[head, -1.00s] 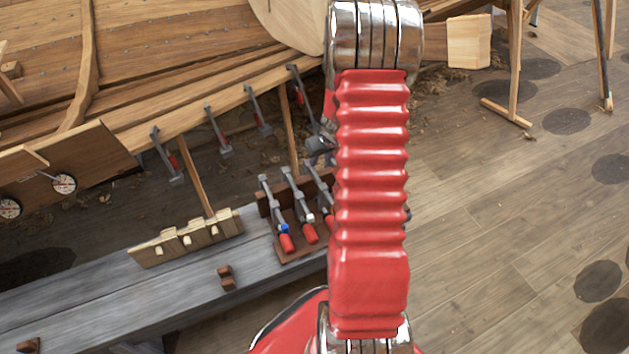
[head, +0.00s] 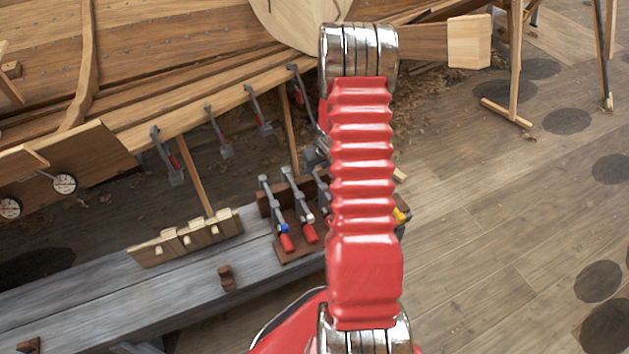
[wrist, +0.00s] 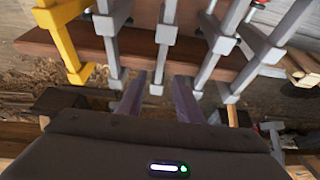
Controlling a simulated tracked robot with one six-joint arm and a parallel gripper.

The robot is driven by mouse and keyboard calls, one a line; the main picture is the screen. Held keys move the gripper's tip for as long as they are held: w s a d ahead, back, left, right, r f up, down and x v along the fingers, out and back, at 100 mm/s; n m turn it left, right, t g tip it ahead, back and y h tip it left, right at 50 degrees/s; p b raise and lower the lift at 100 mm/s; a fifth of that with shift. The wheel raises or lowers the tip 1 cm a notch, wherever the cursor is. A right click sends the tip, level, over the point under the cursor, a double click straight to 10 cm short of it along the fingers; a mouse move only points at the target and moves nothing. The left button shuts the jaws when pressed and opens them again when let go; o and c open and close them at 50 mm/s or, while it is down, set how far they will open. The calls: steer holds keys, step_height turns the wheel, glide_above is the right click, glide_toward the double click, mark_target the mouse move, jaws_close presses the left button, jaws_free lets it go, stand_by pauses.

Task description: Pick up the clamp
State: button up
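Several grey bar clamps stand in a brown wooden rack (head: 296,254) on the grey bench. One has a blue mark (head: 275,207), one a white mark (head: 299,203), and a third is partly hidden by my arm. In the wrist view the rack holds a yellow clamp (wrist: 62,38) at left and several grey clamps. One grey clamp (wrist: 164,38) is ahead, roughly between the two fingers of my gripper (wrist: 160,92). The fingers are apart and empty; I cannot tell whether they touch anything. The task does not say which clamp.
More clamps (head: 217,132) grip the hull plank above the bench. A notched wooden block (head: 187,238) and a small brown block (head: 227,278) sit on the bench (head: 130,300). The floor (head: 490,240) at right is open; a trestle (head: 513,70) stands behind.

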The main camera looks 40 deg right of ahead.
mark_target(315, 173)
steer(key=shift+x, duration=2.6)
steer(key=shift+f, duration=0.25)
steer(key=shift+c, duration=0.6)
jaws_close()
steer(key=shift+d, duration=0.1)
